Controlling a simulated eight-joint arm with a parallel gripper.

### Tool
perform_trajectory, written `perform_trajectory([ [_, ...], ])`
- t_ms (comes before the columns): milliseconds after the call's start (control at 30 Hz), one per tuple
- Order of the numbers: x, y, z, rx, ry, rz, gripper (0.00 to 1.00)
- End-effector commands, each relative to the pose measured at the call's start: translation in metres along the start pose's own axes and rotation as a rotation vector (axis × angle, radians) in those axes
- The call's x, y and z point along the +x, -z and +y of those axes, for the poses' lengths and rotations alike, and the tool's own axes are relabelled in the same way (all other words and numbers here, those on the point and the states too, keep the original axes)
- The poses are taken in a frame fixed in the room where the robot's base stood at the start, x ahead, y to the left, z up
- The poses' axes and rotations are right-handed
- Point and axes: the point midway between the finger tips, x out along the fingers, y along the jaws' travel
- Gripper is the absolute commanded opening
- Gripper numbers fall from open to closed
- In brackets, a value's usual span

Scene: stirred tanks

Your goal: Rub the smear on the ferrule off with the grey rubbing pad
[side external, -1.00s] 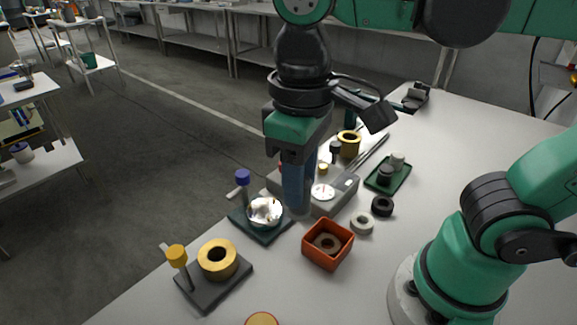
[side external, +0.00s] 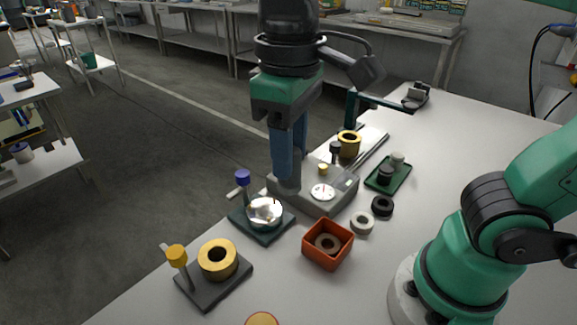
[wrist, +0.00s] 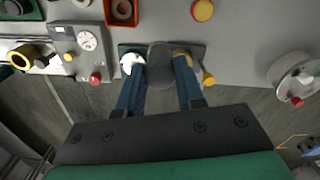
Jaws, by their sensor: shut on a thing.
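My gripper (side external: 289,172) is shut on the grey rubbing pad (side external: 288,187), held upright above the bench; the pad also shows between the blue fingers in the wrist view (wrist: 160,66). A shiny silver round piece (side external: 264,210) sits on a dark green base with a blue-capped post, left of and nearer the camera than the pad. A brass ring (side external: 218,261) sits on a dark base with a yellow-capped post at front left. I cannot tell for sure which is the ferrule, nor make out a smear. The pad appears apart from both.
A grey instrument box (side external: 318,203) with a white dial stands just behind and right of the pad. An orange tray (side external: 328,253) holds a ring. Loose black and white rings and a green tray (side external: 402,182) lie to the right.

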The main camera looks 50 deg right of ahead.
Motion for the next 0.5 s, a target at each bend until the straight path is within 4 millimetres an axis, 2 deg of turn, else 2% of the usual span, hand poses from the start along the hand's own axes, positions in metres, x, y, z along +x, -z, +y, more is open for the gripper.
perform_trajectory([
  [200, 0.032, 0.052, 0.035, 0.010, 0.000, 0.000, 0.00],
  [300, 0.050, 0.070, 0.055, 0.008, 0.000, 0.001, 0.00],
  [500, 0.074, 0.087, 0.083, 0.003, 0.000, 0.001, 0.00],
])
